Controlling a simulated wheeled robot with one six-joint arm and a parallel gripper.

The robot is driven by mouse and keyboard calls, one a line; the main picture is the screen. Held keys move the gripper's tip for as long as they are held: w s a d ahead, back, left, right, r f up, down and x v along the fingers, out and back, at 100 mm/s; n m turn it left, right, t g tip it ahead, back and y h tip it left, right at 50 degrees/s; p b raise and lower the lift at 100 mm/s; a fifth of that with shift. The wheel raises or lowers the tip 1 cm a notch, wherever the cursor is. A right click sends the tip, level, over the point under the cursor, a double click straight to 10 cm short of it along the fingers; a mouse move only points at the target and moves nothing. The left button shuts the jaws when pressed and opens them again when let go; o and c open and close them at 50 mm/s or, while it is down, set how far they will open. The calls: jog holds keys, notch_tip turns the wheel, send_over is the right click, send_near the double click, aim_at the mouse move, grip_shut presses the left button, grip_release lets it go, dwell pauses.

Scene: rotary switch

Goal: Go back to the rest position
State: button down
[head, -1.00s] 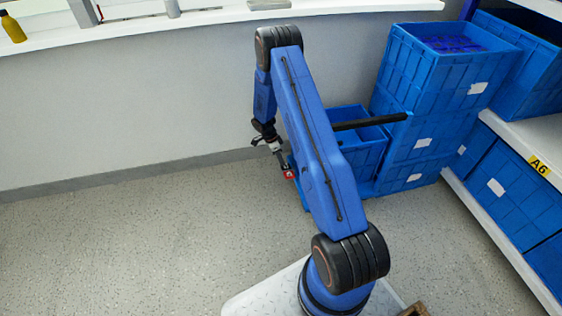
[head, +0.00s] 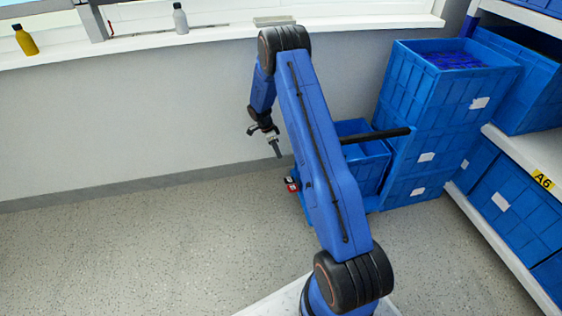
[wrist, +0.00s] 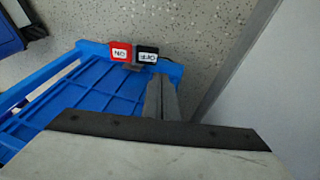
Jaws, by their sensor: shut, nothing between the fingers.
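My gripper (head: 277,153) hangs at the end of my blue arm, in front of the wall, with its fingers together and empty. Its closed fingers also show in the wrist view (wrist: 160,94). The rotary switch (head: 292,185) is a small red and black part at the edge of the blue cart, below and right of the fingertips, with a gap between. In the wrist view its red ON face (wrist: 120,52) and black OFF face (wrist: 148,54) lie beyond the fingertips. Part of the cart is hidden behind my arm.
The blue cart frame (wrist: 95,100) has a black handle (head: 376,135). Stacked blue crates (head: 440,112) and a white shelf (head: 525,150) stand at the right. A wall (head: 130,115) and a sill with bottles (head: 180,18) are behind. The floor (head: 130,250) at left is clear.

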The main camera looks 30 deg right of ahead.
jog(key=shift+w+a+r, duration=0.1)
jog(key=shift+w+r, duration=0.15)
jog(key=shift+r, duration=0.25)
jog(key=shift+r, duration=0.1)
jog(key=s+a+r+n+t, duration=0.1)
jog(key=s+a+r+n, duration=0.15)
jog(key=r, duration=0.65)
jog(key=s+a+r+n+t, duration=0.15)
jog(key=s+r, duration=0.25)
jog(key=r, duration=0.5)
jog(key=s+a+r+n, duration=0.2)
jog(key=s+a+r, duration=0.1)
jog(key=r, duration=0.6)
jog(key=s+a+r+n+t+y, duration=0.1)
jog(key=s+a+r+n, duration=0.2)
jog(key=s+r, duration=0.4)
jog(key=s+a+r+n+t, duration=0.1)
jog(key=s+a+r+n, duration=0.2)
jog(key=s+r, duration=0.35)
jog(key=s+a+r+n+t, duration=0.1)
jog(key=s+a+n, duration=0.2)
jog(key=s, duration=1)
jog(key=s+a+r+n+t+y, duration=0.1)
jog(key=s+n, duration=0.4)
jog(key=s, duration=0.8)
jog(key=shift+s+a+r+n+t+y, duration=0.25)
jog(key=shift+a+r+t, duration=0.35)
jog(key=shift+a, duration=0.55)
